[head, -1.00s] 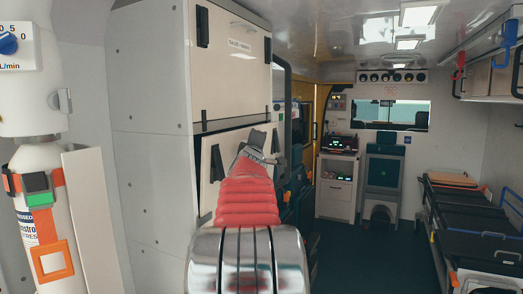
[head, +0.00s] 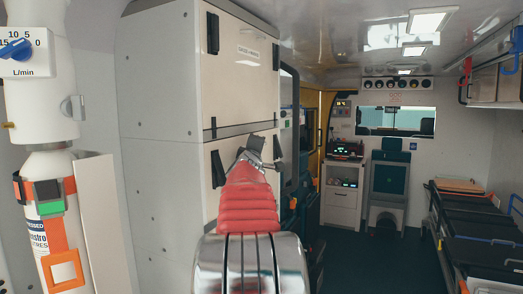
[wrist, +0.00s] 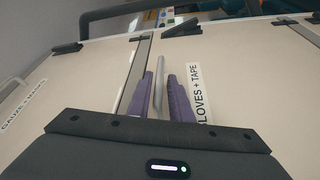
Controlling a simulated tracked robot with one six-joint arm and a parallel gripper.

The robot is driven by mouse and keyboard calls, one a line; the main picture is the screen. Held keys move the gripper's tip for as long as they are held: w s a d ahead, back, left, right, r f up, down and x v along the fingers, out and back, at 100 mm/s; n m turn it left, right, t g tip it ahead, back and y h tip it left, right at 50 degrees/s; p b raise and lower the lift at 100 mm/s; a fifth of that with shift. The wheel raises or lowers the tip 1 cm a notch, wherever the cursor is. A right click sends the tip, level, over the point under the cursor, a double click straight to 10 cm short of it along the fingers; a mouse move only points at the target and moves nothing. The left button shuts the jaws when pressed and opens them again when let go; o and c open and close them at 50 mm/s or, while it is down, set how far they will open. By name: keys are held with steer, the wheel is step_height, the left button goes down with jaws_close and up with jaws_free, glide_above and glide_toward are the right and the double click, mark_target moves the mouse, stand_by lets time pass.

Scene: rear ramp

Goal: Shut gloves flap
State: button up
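The gloves flap (head: 212,200) is the lower pale panel of the cabinet on the left in the head view. It looks nearly flush with the cabinet front; whether it is fully shut I cannot tell. In the wrist view it is the panel (wrist: 245,85) labelled "GLOVES + TAPE". My gripper (head: 258,142) is in front of its upper part. In the wrist view the two purple fingers of my gripper (wrist: 161,80) are apart, with a slim grey bar showing between them. Contact with the flap is not clear. My arm hides part of the flap.
The upper flap (head: 238,75) is shut above, with black latches; its label shows in the wrist view. A white oxygen cylinder (head: 45,200) stands at the left. A stretcher (head: 470,225) lies along the right. The dark floor (head: 370,260) between is clear.

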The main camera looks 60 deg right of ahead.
steer(key=shift+o, duration=0.9)
steer(key=shift+a, duration=0.1)
steer(key=v, duration=1.3)
steer(key=shift+s+a, duration=0.2)
steer(key=shift+s, duration=0.15)
